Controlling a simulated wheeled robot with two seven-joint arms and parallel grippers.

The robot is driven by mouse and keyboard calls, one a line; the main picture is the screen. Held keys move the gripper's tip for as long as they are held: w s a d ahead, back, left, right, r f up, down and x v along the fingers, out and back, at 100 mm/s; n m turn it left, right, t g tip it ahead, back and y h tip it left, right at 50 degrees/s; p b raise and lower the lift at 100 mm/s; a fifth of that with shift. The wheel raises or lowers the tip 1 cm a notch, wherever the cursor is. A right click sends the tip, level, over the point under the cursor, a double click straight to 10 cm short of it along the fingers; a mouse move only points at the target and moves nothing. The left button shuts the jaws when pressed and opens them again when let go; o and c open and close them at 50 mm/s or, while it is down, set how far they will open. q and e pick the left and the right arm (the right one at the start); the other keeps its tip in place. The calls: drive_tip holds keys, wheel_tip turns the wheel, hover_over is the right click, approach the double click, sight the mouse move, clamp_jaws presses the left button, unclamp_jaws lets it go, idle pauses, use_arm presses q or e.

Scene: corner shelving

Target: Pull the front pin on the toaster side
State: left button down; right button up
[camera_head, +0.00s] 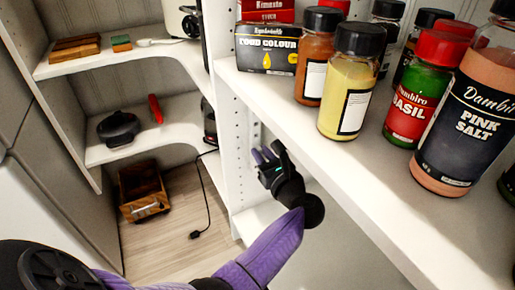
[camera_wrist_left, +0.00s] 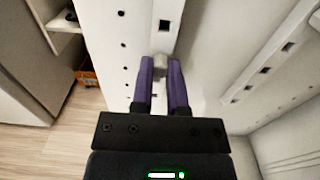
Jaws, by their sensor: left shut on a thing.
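My left gripper (camera_head: 266,153) is at the white upright panel (camera_head: 226,140) below the spice shelf. In the left wrist view its two purple fingers (camera_wrist_left: 160,72) are shut on a small grey pin (camera_wrist_left: 160,61) at the panel with peg holes. The fingers cover part of the pin, and how deep it sits is hidden. A cream appliance (camera_head: 181,19), likely the toaster, stands on the upper corner shelf beyond the panel, partly cut off. My right gripper is out of view.
The spice shelf (camera_head: 380,195) holds several jars, including a yellow one (camera_head: 350,85), close above my left arm. A black cable (camera_head: 207,205) hangs beside the panel. A wooden crate (camera_head: 142,190) stands on the floor. Lower shelving (camera_head: 262,217) lies under the gripper.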

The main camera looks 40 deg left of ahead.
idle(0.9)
use_arm(q)
drive_tip(key=shift+d, duration=0.1)
drive_tip(key=shift+v, duration=2.95)
